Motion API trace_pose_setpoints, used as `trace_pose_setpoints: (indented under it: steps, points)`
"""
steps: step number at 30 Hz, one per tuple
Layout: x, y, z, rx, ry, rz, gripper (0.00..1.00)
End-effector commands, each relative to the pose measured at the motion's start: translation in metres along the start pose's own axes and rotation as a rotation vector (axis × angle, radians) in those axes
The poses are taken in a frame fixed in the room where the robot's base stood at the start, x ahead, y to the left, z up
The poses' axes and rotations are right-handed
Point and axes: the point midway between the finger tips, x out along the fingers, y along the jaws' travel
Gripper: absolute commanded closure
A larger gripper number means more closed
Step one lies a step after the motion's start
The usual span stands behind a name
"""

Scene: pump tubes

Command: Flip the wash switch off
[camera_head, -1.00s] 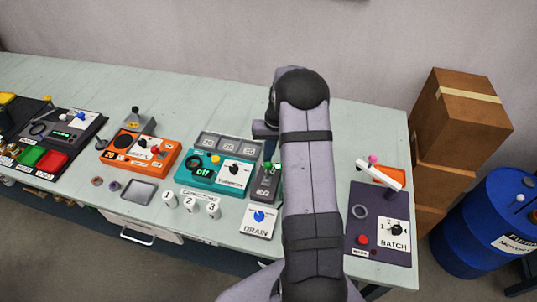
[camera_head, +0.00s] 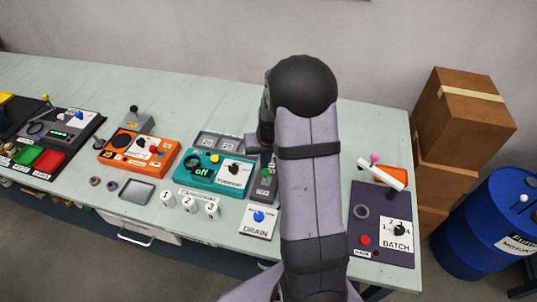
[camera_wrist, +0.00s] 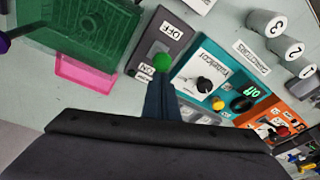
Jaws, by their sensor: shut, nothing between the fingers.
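A small dark grey switch box (camera_wrist: 181,36) with OFF and ON labels and a round green knob (camera_wrist: 162,62) lies ahead of my gripper in the wrist view. I cannot read a wash label on it. In the head view the switch box (camera_head: 263,187) stands at the right of the teal device, partly covered by my arm. My gripper (camera_wrist: 158,84) is shut and empty, its narrow tips just below the green knob in the wrist view, on the ON side. Whether they touch the knob is unclear. In the head view my arm hides the fingertips.
The teal device (camera_head: 207,184) with a black dial stands close beside the switch. Several numbered white canisters (camera_head: 190,204) and the DRAIN panel (camera_head: 257,232) are in front. A green see-through box (camera_wrist: 85,32) lies on the other side. The BATCH panel (camera_head: 380,215) is at right.

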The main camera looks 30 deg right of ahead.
Motion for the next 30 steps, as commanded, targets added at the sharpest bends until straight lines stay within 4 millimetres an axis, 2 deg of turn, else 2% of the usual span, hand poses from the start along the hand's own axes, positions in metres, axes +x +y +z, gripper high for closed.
trace_pose_setpoints:
  steps: [1, 4, 16, 30]
  points:
    - [-0.001, -0.004, 0.007, -0.013, 0.033, 0.014, 1.00]
    - [-0.002, -0.006, 0.012, -0.020, 0.092, 0.038, 1.00]
    - [-0.001, -0.013, 0.032, -0.015, 0.077, 0.038, 1.00]
    - [0.001, -0.015, 0.038, -0.014, 0.069, 0.037, 1.00]
